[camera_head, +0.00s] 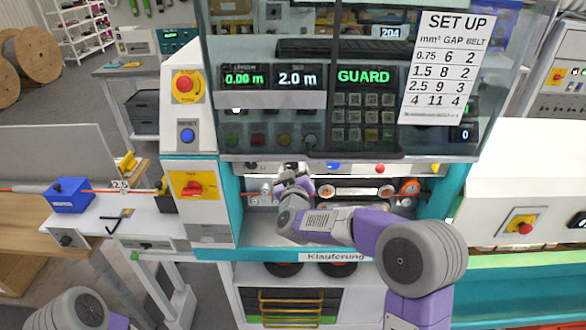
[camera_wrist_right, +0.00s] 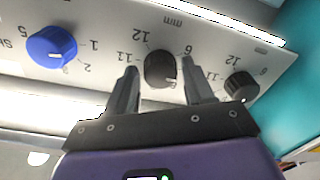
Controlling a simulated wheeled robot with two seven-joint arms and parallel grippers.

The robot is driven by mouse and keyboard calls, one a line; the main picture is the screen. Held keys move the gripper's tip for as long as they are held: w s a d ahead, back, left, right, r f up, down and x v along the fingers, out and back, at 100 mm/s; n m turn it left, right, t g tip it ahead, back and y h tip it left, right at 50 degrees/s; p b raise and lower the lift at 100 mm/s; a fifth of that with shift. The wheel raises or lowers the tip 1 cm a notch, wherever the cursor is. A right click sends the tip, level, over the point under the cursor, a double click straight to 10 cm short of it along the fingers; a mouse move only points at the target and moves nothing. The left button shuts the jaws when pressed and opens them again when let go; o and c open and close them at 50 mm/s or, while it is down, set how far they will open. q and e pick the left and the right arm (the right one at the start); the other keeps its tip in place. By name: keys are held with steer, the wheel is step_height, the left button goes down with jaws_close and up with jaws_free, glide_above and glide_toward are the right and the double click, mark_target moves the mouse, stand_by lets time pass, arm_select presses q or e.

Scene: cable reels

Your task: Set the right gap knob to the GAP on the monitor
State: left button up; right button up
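In the right wrist view, a black knob (camera_wrist_right: 160,74) with a pale pointer mark sits on a light panel between inverted numbers 6, 11 and 12. The fingers of my right gripper (camera_wrist_right: 159,66) stand on either side of it, apart, with narrow gaps visible. A second black knob (camera_wrist_right: 241,86) is to the right, and a blue knob (camera_wrist_right: 52,46) is to the left. In the head view my right gripper (camera_head: 292,176) reaches into the machine and hides the knobs. A SET UP sheet (camera_head: 446,66) lists mm², GAP and BELT. My left gripper is out of view.
The glass guard (camera_head: 345,125) hangs above my right arm, with GUARD lit on a display (camera_head: 363,77). Rollers (camera_head: 350,191) lie right of the gripper. A teal frame (camera_head: 445,195) borders the opening.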

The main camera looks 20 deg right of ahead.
steer(key=c, duration=0.8)
steer(key=shift+o, duration=0.2)
steer(key=m+b, duration=0.4)
steer(key=shift+f, duration=0.15)
steer(key=m+b, duration=0.3)
steer(key=m, duration=0.1)
steer(key=shift+m, duration=0.3)
steer(key=m+b, duration=0.4)
steer(key=m, duration=0.1)
steer(key=shift+m, duration=0.3)
steer(key=shift+a+m+h+b, duration=0.1)
steer(key=shift+m+h+b, duration=0.2)
steer(key=shift+m+b, duration=1.3)
steer(key=shift+m+p, duration=0.3)
steer(key=shift+m, duration=0.2)
